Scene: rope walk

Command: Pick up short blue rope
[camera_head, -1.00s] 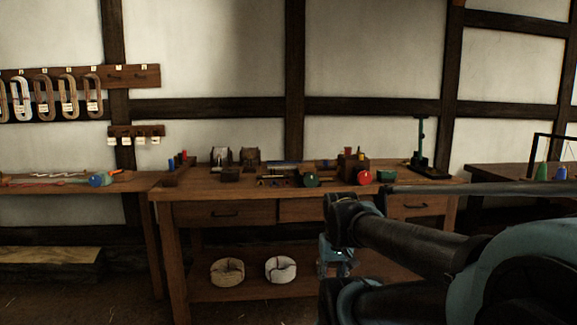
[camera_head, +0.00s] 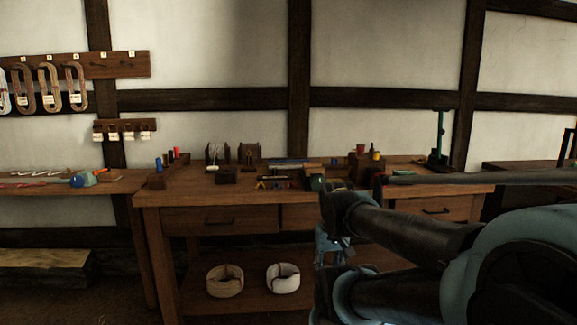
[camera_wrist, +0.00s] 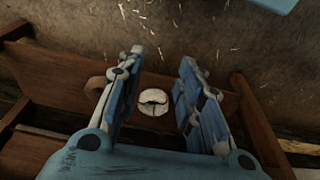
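I cannot make out a short blue rope for certain in either view. Small items lie on the workbench (camera_head: 185,196), too small to tell apart. A blue upright peg or spool (camera_head: 158,164) stands near its left end, and a blue ball-like thing (camera_head: 77,181) lies on the left table. My gripper (camera_wrist: 162,58) is open and empty in the wrist view, its two blue fingers well apart and pointing down. Part of it shows in front of the workbench in the head view (camera_head: 328,245).
A tan coil (camera_head: 225,281) and a white coil (camera_head: 283,278) rest on the bench's lower shelf; the white coil shows between my fingers (camera_wrist: 153,102). Rope coils hang on a wall rack (camera_head: 120,64). A green stand (camera_head: 439,135) rises at the bench's right. Floor in front is clear.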

